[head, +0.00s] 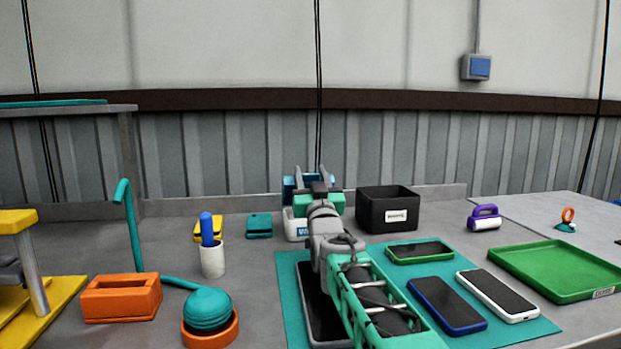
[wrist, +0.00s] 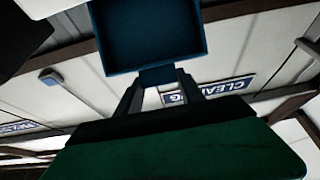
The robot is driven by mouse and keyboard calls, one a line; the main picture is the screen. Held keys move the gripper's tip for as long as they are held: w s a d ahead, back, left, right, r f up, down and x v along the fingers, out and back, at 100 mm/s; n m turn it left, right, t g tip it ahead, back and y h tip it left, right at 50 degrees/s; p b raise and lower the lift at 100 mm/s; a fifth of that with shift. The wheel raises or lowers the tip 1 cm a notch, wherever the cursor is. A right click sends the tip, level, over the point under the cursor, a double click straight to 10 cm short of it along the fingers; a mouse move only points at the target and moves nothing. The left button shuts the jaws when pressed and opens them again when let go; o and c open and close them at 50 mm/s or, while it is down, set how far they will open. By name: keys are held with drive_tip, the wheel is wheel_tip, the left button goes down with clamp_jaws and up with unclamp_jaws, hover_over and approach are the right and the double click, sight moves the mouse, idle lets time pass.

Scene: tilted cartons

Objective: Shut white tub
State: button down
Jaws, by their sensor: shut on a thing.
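The white tub (head: 294,226) stands at the back middle of the table in the head view, partly hidden by my arm, with a blue label on its front. A blue lid (head: 289,190) shows above it, raised, behind my gripper (head: 311,176). In the wrist view the blue lid (wrist: 150,35) shows as a shallow rimmed panel with a small tab. My gripper (wrist: 158,80) is shut on this tab, one finger on each side. Where the lid meets the tub is hidden.
A black bin (head: 388,209) stands close to the tub's right. A teal card-like thing (head: 259,226) and a white cup (head: 212,259) with a blue marker are on its left. My arm reaches over a teal mat (head: 530,329) with several phones. A green tray (head: 560,270) lies right.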

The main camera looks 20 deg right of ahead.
drive_tip(key=shift+f, duration=0.2)
drive_tip(key=c, duration=0.7)
unclamp_jaws()
drive_tip(key=shift+r, duration=0.5)
drive_tip(key=s+r+p, duration=0.1)
drive_tip(key=s+r, duration=0.3)
drive_tip(key=s+r+p, duration=0.1)
drive_tip(key=s+r, duration=0.3)
drive_tip(key=s, duration=0.1)
drive_tip(key=s+a+r+p, duration=0.1)
drive_tip(key=s+r, duration=0.3)
drive_tip(key=s, duration=0.1)
drive_tip(key=shift+r, duration=0.1)
